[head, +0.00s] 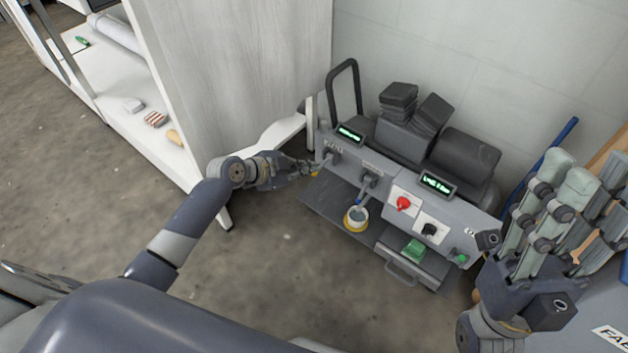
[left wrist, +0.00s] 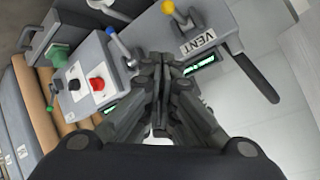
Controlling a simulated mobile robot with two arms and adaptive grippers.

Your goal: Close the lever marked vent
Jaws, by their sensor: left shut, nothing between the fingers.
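The vent lever (left wrist: 180,18) has a yellow knob and rises from a grey panel beside a white label (left wrist: 198,45) reading VENT. In the head view its yellow knob (head: 315,173) shows small at the left end of the press, right at the tips of my left gripper (head: 308,168). My left gripper (left wrist: 161,62) is shut and empty. In the left wrist view its tips lie below the lever, and I cannot tell whether they touch it. My right gripper (head: 585,185) is at the right, near the camera, its fingers apart and empty.
A second lever with a blue knob (left wrist: 110,32) stands beside the vent lever. A white cabinet (head: 235,85) stands close left.

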